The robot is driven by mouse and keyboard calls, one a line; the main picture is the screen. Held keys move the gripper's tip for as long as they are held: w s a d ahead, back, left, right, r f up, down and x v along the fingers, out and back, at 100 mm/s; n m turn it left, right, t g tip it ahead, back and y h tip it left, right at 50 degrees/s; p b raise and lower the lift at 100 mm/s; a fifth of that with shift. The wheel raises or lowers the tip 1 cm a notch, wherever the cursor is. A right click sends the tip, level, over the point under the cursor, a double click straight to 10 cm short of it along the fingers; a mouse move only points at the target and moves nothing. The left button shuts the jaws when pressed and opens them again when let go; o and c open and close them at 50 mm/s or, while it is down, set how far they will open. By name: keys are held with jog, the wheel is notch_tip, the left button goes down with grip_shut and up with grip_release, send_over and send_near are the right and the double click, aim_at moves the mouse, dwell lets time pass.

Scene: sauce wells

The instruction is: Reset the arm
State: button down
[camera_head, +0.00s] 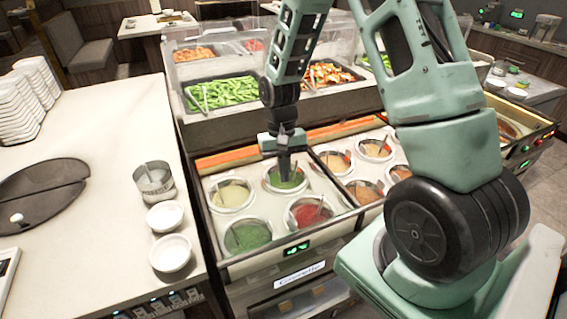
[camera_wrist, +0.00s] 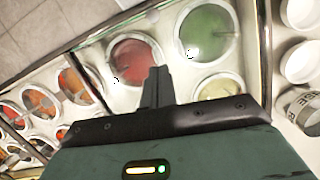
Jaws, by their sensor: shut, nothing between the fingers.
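My gripper (camera_head: 285,166) is over the sauce station, pointing down above the back green sauce well (camera_head: 287,179). Its fingers are together and hold nothing. In the wrist view the shut fingers (camera_wrist: 156,84) show between a red sauce well (camera_wrist: 135,60) and a pale yellow well (camera_wrist: 219,88). A second green sauce well (camera_wrist: 207,32) lies farther up in that view. The gripper hides part of the well under it, so I cannot tell how far above the sauce the tips are.
The sauce counter (camera_head: 262,209) has several more wells to the right, with spoons in them. Food bins with green vegetables (camera_head: 222,92) stand behind. On the left, a pale table (camera_head: 105,110) bears two white bowls (camera_head: 165,215), a metal canister (camera_head: 154,182) and stacked plates (camera_head: 22,100).

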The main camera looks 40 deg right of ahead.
jog(key=shift+v, duration=1.5)
jog(key=s+a+r+n+t+b, duration=0.1)
jog(key=s+a+r+n, duration=0.25)
jog(key=a, duration=0.45)
jog(key=s+a+r+n+b, duration=0.1)
jog(key=s+a+r+n, duration=0.2)
jog(key=a, duration=0.6)
jog(key=s+a+n, duration=0.3)
jog(key=s, duration=0.3)
jog(key=s+a+r+n+t+b, duration=0.1)
jog(key=s+a+n, duration=0.2)
jog(key=s, duration=0.4)
jog(key=shift+s+a+r, duration=0.15)
jog(key=shift+a+r, duration=0.15)
jog(key=shift+r, duration=0.05)
